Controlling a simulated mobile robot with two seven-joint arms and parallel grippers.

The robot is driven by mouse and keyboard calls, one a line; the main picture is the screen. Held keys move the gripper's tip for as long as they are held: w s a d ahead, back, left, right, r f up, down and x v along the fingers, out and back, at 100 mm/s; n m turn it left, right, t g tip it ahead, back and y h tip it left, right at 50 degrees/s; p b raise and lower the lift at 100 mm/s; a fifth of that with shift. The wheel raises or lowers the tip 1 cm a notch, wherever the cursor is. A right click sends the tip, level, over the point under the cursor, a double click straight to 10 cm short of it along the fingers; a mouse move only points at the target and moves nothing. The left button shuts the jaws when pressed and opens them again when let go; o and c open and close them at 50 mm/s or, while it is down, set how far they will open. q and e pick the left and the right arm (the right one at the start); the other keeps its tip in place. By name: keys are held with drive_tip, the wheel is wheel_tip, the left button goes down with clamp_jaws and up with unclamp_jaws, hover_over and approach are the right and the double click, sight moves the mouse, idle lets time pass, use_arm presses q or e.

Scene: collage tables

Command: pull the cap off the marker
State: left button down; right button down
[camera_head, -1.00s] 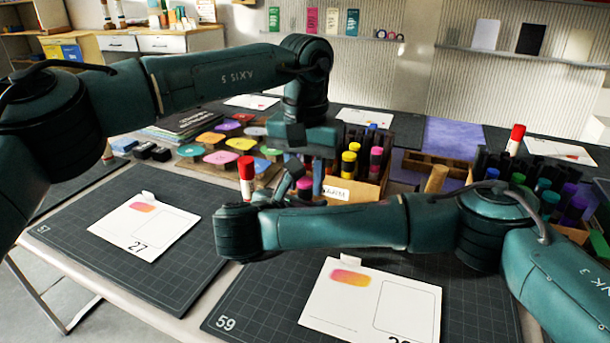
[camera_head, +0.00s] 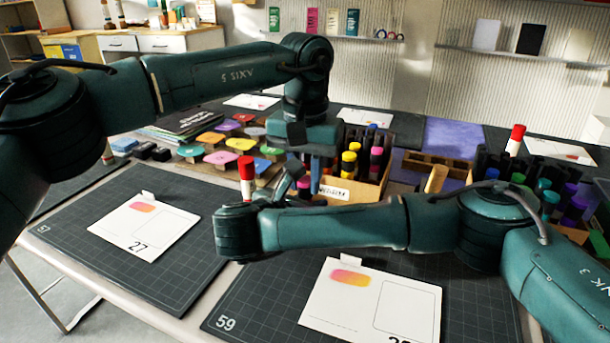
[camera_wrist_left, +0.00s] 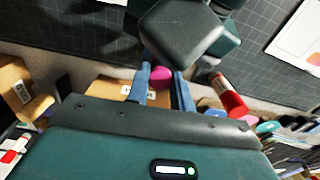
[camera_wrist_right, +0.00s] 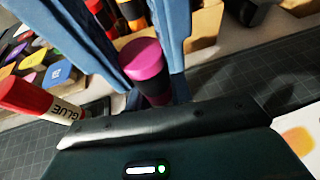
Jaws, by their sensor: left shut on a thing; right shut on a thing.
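A marker with a magenta cap (camera_wrist_right: 143,62) and a black body (camera_wrist_right: 157,93) stands roughly upright between my grippers in the right wrist view. The magenta cap also shows in the left wrist view (camera_wrist_left: 161,73) and the head view (camera_head: 305,186). My left gripper (camera_wrist_left: 164,82) comes down from above, its blue fingers shut on the cap. My right gripper (camera_head: 292,180) reaches in from the side and is shut on the marker's body; its fingertips are mostly hidden. The cap and body look joined.
A red-capped glue stick (camera_head: 246,178) stands close beside my right wrist. A marker box (camera_head: 362,188) is just behind the grippers, and a dark marker rack (camera_head: 530,180) is at the right. Cards lie on the dark mats (camera_head: 85,235) in front.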

sight(305, 180)
use_arm(q)
drive_tip(key=shift+r, duration=0.15)
drive_tip(key=shift+r, duration=0.95)
drive_tip(key=shift+r, duration=2)
use_arm(e)
drive_tip(key=c, duration=1.2)
unclamp_jaws()
drive_tip(key=shift+o, duration=0.2)
drive_tip(key=shift+s, duration=0.1)
